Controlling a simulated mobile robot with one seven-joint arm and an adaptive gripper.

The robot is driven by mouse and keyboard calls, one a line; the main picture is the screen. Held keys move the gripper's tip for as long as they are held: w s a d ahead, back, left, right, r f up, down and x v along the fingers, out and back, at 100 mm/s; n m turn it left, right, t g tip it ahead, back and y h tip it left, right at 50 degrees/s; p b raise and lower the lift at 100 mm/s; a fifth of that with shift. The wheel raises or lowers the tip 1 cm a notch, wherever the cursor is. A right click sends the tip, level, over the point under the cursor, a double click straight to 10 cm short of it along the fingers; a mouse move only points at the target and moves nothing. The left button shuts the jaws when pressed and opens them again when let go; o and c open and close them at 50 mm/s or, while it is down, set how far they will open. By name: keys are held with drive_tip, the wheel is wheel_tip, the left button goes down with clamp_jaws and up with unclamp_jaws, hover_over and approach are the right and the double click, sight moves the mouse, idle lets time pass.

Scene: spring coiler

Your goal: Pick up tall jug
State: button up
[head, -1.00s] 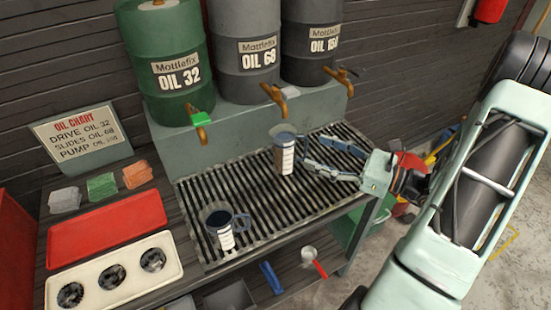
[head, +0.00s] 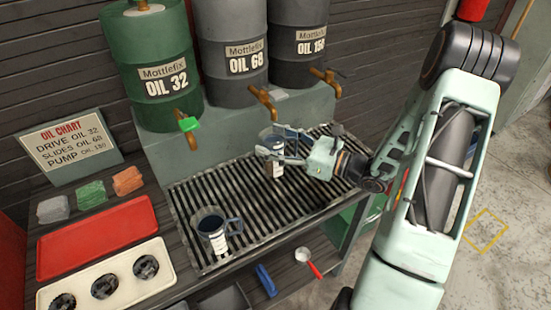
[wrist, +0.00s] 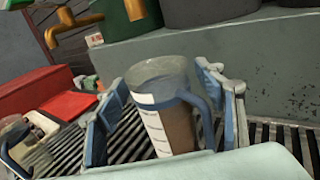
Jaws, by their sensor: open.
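The tall jug (head: 275,170), clear with a white marked label and a blue rim and handle, stands upright on the slatted drip grate. In the wrist view the tall jug (wrist: 165,115) is between my fingers, its blue handle on the right by the right finger. My gripper (head: 268,143) is open around the jug, one finger on each side; it also shows in the wrist view (wrist: 162,82). A gap shows on the jug's left; I cannot tell whether the right finger touches the handle. In the head view the fingers hide part of the jug.
A shorter jug (head: 212,232) with dark contents stands front left on the grate (head: 180,205). Behind are the green oil drum (head: 155,65) and two grey drums, with taps over the grate. A red tray (head: 95,238) and a cream tray lie left.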

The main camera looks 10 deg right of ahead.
drive_tip(key=shift+c, duration=0.3)
clamp_jaws()
drive_tip(key=shift+r, duration=0.1)
